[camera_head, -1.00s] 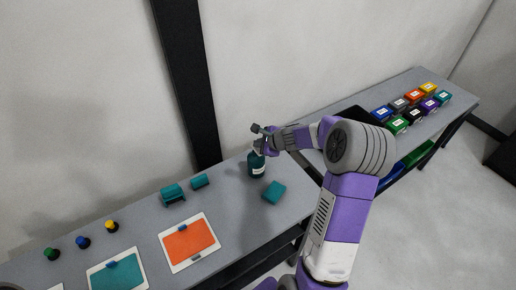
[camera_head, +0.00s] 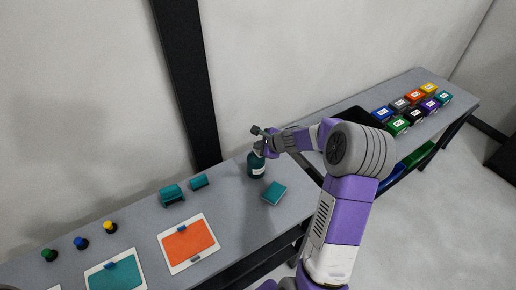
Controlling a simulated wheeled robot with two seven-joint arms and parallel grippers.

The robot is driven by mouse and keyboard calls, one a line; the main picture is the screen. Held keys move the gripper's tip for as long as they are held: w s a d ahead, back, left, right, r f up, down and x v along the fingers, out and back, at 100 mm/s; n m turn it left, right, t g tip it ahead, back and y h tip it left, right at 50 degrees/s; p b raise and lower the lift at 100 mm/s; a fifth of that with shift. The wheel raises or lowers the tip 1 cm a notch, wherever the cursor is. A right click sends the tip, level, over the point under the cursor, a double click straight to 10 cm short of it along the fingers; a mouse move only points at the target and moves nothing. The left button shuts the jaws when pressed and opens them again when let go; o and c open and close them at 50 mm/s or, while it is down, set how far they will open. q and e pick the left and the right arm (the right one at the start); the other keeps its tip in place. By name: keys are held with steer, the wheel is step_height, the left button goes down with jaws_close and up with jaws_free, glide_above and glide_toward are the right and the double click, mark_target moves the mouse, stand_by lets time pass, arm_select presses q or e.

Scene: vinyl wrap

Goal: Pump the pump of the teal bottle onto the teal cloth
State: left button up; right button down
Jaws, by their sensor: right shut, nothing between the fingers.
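The teal bottle (camera_head: 256,167) stands upright on the grey table, with a white label on its side. The teal cloth (camera_head: 274,192) lies flat on the table just to the right of and nearer than the bottle. My right gripper (camera_head: 262,143) is at the top of the bottle, over its pump, and is shut with nothing held. The gripper hides most of the pump, and I cannot tell whether it touches it or how far the pump is pressed. My left gripper is not in view.
Teal blocks (camera_head: 172,195) stand left of the bottle. An orange panel (camera_head: 188,243) and a teal panel (camera_head: 117,276) lie at the table's front, with several coloured knobs (camera_head: 81,243) further left. A second table (camera_head: 440,113) at the right bears several coloured boxes.

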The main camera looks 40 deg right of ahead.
steer(key=shift+r+p, duration=1.1)
steer(key=shift+r, duration=0.05)
steer(key=shift+r, duration=0.1)
step_height(320, 180, up, 5)
steer(key=p, duration=0.4)
stand_by(0.7)
